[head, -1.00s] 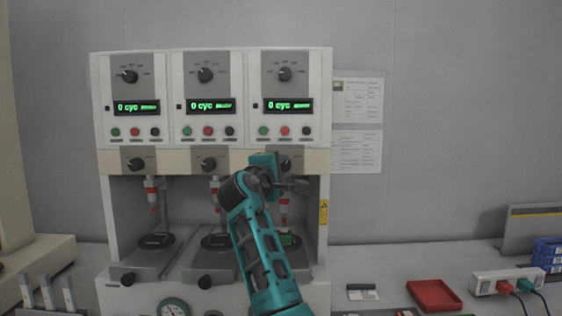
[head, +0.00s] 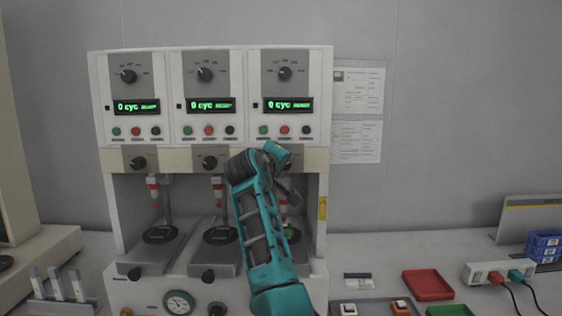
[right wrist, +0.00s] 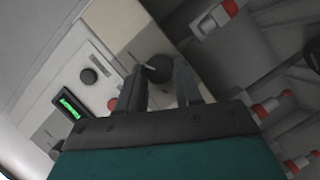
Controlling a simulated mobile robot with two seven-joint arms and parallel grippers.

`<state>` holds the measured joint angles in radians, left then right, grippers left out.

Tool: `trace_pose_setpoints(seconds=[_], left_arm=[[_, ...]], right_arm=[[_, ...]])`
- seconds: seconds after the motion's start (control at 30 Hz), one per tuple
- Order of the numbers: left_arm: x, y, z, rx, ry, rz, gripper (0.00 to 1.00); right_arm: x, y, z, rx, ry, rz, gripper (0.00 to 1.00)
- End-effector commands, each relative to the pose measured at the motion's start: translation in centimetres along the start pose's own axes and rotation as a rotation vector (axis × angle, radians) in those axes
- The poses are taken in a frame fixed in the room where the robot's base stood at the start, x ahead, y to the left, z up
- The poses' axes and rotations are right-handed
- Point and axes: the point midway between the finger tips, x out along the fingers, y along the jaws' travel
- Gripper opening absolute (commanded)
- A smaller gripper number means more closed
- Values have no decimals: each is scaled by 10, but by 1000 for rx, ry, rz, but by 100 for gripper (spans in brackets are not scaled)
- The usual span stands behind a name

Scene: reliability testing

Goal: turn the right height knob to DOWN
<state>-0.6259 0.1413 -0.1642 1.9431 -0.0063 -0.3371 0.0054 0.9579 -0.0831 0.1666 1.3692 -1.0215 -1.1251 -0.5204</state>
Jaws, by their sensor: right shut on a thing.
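The right height knob is a dark round knob (right wrist: 157,69) on the beige strip (right wrist: 138,35) of the test machine. In the right wrist view it sits between the two grey fingers of my right gripper (right wrist: 159,72), which is shut on it. I cannot read its pointer or any DOWN label. In the head view my right arm (head: 262,215) reaches up in front of the right station and hides this knob and the fingertips. My left gripper is out of view.
The left height knob (head: 137,163) and middle height knob (head: 209,162) are on the same strip. Upper dials (head: 285,73), green displays and coloured buttons sit above. Red-tipped plungers (head: 218,190) hang in the bays below. A red tray (head: 427,285) and a power strip (head: 497,272) lie at right.

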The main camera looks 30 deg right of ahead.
Motion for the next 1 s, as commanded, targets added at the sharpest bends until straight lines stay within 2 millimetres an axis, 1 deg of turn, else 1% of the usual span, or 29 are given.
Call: trace_pose_setpoints(seconds=[0.2,0.47,0.5,0.7,0.77,1.0], left_arm=[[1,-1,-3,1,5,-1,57],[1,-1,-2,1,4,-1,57],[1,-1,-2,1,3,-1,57],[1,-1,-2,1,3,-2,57],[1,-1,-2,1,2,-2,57],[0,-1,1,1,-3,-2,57]], right_arm=[[0,1,-1,15,3,-5,4],[0,1,-1,15,3,-4,4],[0,1,-1,15,3,-4,36],[0,1,0,13,2,-4,55],[0,1,0,13,2,-4,60],[-1,0,0,12,1,-4,60]])
